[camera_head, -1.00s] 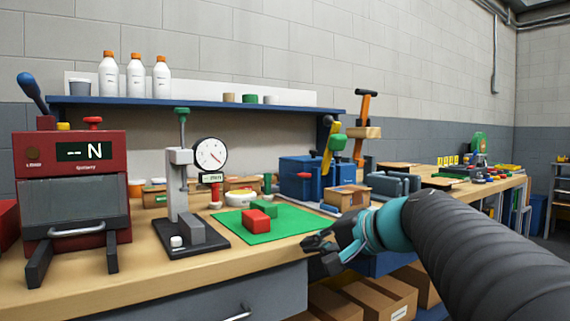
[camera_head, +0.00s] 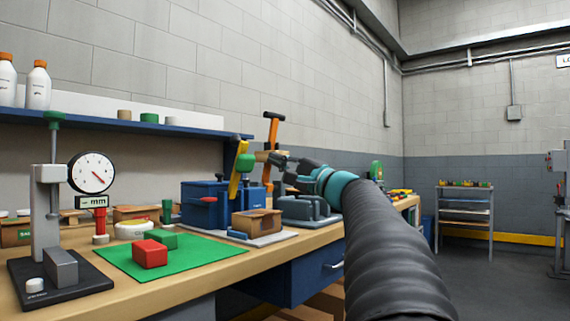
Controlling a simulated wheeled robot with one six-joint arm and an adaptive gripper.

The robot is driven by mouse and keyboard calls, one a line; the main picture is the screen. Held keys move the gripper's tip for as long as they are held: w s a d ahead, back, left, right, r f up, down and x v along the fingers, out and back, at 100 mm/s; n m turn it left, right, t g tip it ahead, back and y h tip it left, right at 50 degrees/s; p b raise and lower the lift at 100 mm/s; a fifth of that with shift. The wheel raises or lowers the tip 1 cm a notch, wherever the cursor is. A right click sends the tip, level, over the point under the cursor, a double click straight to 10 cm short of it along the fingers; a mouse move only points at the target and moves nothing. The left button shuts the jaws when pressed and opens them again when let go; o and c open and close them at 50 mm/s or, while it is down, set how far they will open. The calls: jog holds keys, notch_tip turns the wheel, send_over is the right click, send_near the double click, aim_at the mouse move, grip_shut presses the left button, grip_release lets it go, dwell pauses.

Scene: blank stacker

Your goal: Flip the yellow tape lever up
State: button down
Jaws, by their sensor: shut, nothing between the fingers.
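A yellow lever (camera_head: 236,172) stands steeply, leaning slightly, at the blue box-shaped machine (camera_head: 204,203). I cannot tell from this view whether this is the tape lever. My gripper (camera_head: 276,172) is shut and empty, to the right of the lever in the picture. It overlaps the area of the orange-handled upright and the grey fixture behind. How far it is from the lever in depth is unclear.
An orange upright tool (camera_head: 271,131) stands behind my gripper. A red block (camera_head: 149,254) lies on a green mat (camera_head: 197,262). A dial gauge stand (camera_head: 47,205) is at left.

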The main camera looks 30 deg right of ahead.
aim_at(246, 145)
jog(key=p+x, duration=0.1)
jog(key=x, duration=0.8)
jog(key=shift+p, duration=0.35)
